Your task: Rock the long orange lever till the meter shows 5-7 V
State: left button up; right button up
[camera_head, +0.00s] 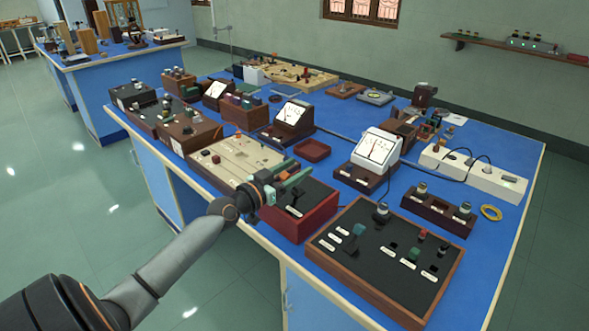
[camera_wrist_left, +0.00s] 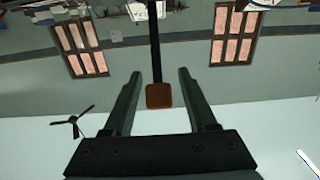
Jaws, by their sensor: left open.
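My left gripper (camera_head: 302,169) is open above the back of a red box with a black top (camera_head: 318,200). A dark lever (camera_head: 296,198) stands on that top, just below the fingers. In the left wrist view, a dark rod with a square orange-brown end (camera_wrist_left: 159,96) lies between the spread fingers, apart from both; I cannot tell if it is the long orange lever. A white-faced meter (camera_head: 378,148) stands behind the red box, its needle too small to read. Other meters (camera_head: 292,113) stand farther back. My right gripper is not in view.
A black panel in a wooden frame (camera_head: 350,268) with several small switches lies right of the red box. A beige board (camera_head: 240,157) lies left of it. A shallow red tray (camera_head: 312,150) sits behind. Bare blue bench (camera_head: 485,255) shows at the right.

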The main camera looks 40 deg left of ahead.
pick_arm(q)
jog(key=shift+c, duration=0.4)
grip_shut()
dwell(0.9)
